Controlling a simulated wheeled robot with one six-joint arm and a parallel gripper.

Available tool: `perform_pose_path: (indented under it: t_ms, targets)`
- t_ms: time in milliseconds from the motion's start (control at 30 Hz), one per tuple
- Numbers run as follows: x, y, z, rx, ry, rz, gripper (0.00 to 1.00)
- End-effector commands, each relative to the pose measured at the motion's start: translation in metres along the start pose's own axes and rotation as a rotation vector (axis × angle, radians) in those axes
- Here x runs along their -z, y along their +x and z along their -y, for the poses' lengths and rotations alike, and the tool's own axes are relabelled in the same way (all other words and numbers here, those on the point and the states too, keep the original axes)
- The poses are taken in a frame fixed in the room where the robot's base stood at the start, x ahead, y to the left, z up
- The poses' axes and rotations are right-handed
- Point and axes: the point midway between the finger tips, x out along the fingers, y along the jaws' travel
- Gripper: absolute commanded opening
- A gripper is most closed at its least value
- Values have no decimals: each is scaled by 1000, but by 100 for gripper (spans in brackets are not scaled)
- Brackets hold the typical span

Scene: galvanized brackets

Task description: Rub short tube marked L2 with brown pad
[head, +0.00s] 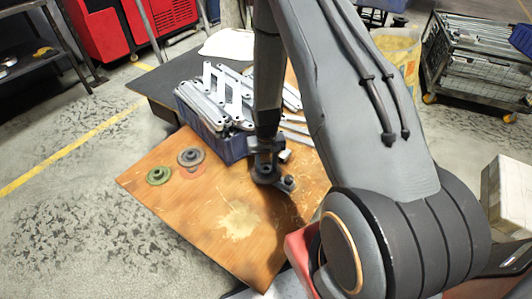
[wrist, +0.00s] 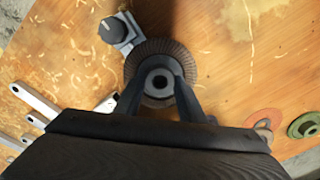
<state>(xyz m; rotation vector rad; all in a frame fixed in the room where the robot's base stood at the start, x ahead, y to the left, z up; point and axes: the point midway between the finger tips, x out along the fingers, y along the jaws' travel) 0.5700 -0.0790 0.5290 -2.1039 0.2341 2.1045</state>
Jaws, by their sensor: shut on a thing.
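My gripper (wrist: 160,92) is shut on the grey hub of a round, dark brown pad (wrist: 140,62). In the head view, my gripper (head: 266,168) is low over the wooden board, partly hidden by my arm. A short silvery piece (wrist: 127,42) with a dark round knob lies against or just beside the pad's rim; the knob also shows in the head view (head: 289,183). A small pale piece (head: 285,156) sits behind my gripper. No L2 mark is readable, so I cannot tell which piece is the short tube, or whether the pad touches it.
A green pad (head: 158,175), a grey pad (head: 190,157) and a reddish disc (head: 194,173) are on the board's left. A blue crate (head: 232,150) of metal brackets stands at the back, with loose strips beside it. The board's front (head: 238,225) is clear.

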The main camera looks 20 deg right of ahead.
Motion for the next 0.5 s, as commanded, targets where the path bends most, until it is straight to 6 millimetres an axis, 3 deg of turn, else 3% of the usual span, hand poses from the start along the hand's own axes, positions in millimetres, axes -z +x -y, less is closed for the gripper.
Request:
perform_pose_path:
  t_ms: [133,500]
  targets:
    - [0,-25,0,0,-1,-3,15]
    - [-1,-56,1,0,-2,0,15]
